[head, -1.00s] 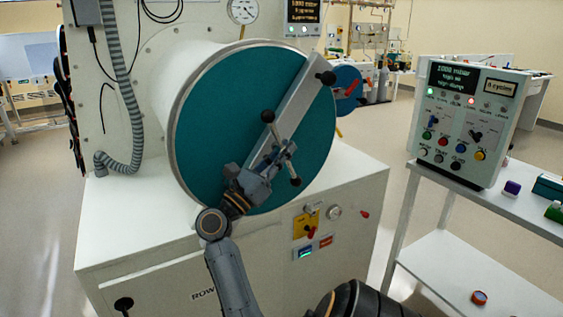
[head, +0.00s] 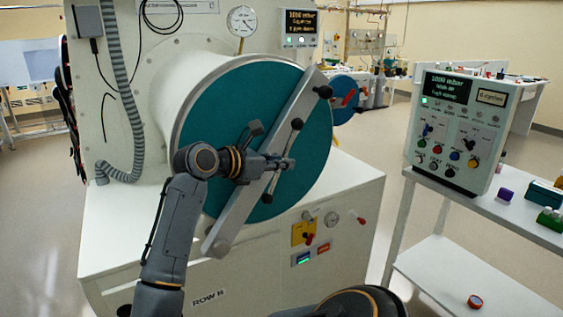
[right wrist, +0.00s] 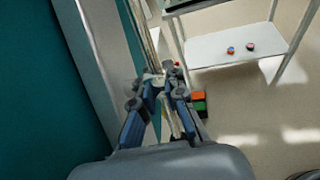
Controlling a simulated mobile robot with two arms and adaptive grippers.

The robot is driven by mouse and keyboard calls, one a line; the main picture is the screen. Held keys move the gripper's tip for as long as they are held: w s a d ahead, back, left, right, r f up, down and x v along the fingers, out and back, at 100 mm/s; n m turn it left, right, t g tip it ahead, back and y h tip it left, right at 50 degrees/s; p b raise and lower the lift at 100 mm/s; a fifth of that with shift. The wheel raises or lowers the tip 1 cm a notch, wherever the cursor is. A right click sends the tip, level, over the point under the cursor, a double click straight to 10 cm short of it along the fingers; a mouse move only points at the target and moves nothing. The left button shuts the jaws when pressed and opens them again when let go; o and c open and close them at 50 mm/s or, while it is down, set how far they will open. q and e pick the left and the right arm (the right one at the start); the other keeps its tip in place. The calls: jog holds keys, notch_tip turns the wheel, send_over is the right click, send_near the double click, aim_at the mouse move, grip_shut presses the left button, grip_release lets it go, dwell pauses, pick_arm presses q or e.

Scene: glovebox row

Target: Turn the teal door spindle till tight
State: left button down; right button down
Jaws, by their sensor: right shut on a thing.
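The teal door (head: 215,125) is a round disc on the front end of a white cylinder, and it looks closed against it. A grey clamp bar (head: 225,222) crosses it diagonally. The door spindle's T-handle (head: 281,152) stands at the bar's middle, with dark knobs at its upper right and lower left ends. My right gripper (head: 285,164) comes in from the left and is shut on the spindle handle near its middle. The right wrist view shows its fingers (right wrist: 164,82) close together around a pale part of the handle. My left gripper is not in view.
A control box (head: 460,130) with a display stands on a white cart (head: 480,205) at the right. A gauge (head: 242,20) and a small display (head: 299,27) sit above the door. Yellow and red controls (head: 305,233) are below it. A corrugated hose (head: 128,130) hangs left.

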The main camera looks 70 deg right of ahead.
jog(key=shift+f+y, duration=0.1)
jog(key=shift+y, duration=0.5)
jog(key=c, duration=1.4)
grip_release()
jog(key=v, duration=1.2)
jog(key=shift+s+a, duration=0.1)
jog(key=shift+s, duration=0.05)
